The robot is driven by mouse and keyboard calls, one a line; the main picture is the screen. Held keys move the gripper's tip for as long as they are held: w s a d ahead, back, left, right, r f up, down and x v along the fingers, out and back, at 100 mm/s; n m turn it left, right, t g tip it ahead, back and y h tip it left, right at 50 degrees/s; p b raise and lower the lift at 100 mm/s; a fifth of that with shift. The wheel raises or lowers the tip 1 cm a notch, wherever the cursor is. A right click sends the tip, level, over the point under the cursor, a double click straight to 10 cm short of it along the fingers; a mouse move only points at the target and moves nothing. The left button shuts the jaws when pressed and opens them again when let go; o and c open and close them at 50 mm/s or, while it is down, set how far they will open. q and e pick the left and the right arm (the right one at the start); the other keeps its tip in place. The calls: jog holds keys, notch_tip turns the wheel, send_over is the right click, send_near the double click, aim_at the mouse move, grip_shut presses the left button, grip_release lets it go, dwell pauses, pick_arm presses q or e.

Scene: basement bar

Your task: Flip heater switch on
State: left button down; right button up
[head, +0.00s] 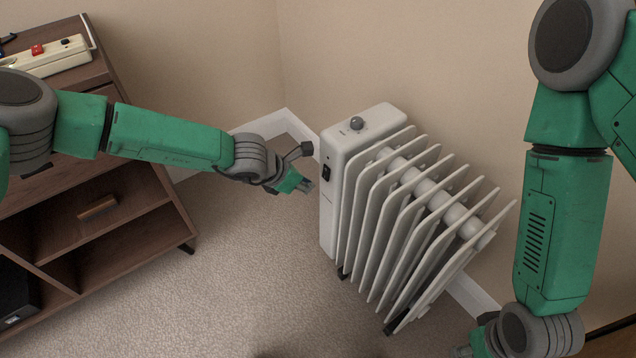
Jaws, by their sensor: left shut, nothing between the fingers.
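A white oil-filled radiator heater (341,215) stands on the carpet right of the middle, with a row of fins going off to the right. A grey knob (357,123) sits on its top. A black switch (326,172) is on its left-facing front panel. My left gripper (308,186) is shut and empty, just left of the switch and slightly lower in the picture; a small gap shows between its tips and the panel. My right gripper (466,350) is at the bottom edge, mostly cut off, so its fingers cannot be judged.
A brown wooden cabinet (150,200) with open shelves stands at the left. A cream power strip (50,57) with a red switch lies on its top. Walls meet in a corner behind the heater. The carpet (240,270) between cabinet and heater is clear.

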aim_at(324, 175)
pick_arm(q)
jog(key=w+d, duration=0.1)
jog(key=w+d+b, duration=0.1)
jog(key=shift+w+d, duration=0.15)
jog(key=shift+d, duration=0.15)
jog(key=shift+d, duration=0.2)
dwell(0.4)
jog(key=shift+r+p, duration=0.8)
jog(key=shift+r, duration=0.05)
jog(key=shift+a, duration=0.1)
